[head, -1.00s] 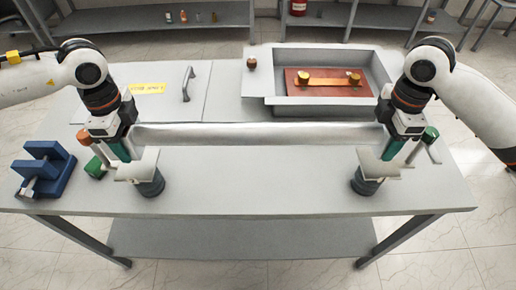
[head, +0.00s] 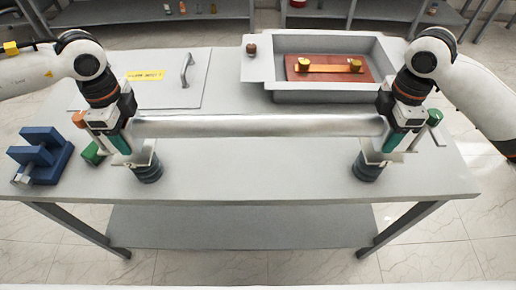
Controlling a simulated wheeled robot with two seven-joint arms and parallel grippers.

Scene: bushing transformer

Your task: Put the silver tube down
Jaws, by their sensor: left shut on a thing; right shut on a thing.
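The long silver tube (head: 258,126) is level and runs left to right between my two grippers. My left gripper (head: 119,143) is shut on its left end. My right gripper (head: 392,140) is shut on its right end. The fingers hide both ends. Just below the grippers stand two dark round stands with pale brackets, the left stand (head: 148,170) and the right stand (head: 367,170). The arms partly hide the brackets, and I cannot tell whether the tube touches them.
A blue block fixture (head: 42,152) stands at the table's left end, with a small green block (head: 93,153) beside it. Behind the tube are a grey lid (head: 152,95) with a handle and a grey open box (head: 330,97) holding a copper-coloured plate. The table's front middle is clear.

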